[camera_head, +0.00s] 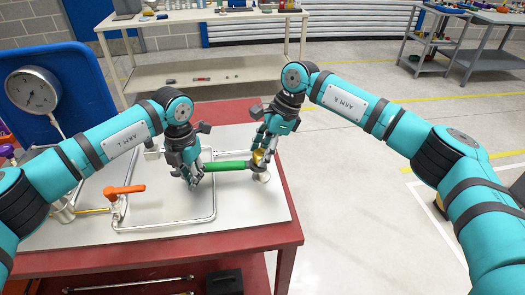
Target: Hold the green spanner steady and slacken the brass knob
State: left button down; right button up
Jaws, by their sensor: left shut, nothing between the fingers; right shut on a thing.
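The green spanner (229,165) lies level above the table, its green handle pointing left and its far end at the brass knob. The brass knob (259,157) is at the right of the table, partly hidden by my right gripper. My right gripper (260,152) comes down from above and is shut on the brass knob. My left gripper (196,182) is at the left end of the green handle, shut with nothing between its fingers. I cannot tell whether it touches the handle.
A silver pipe loop (165,228) with an orange lever (125,190) lies on the white-topped red table (259,205). A round gauge (33,91) stands on a blue panel at the left. A workbench (205,17) is behind. Open floor lies to the right.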

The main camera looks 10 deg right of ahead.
jog(key=o, duration=1.2)
jog(key=shift+c, duration=0.2)
jog(key=shift+r, duration=0.1)
jog(key=v, duration=1.2)
jog(key=shift+d, duration=0.15)
jog(key=shift+w, duration=0.1)
pick_arm(q)
notch_tip(320, 180, up, 7)
jog(key=p, duration=0.3)
jog(key=shift+p, duration=0.3)
pick_arm(e)
jog(key=shift+r, duration=1.7)
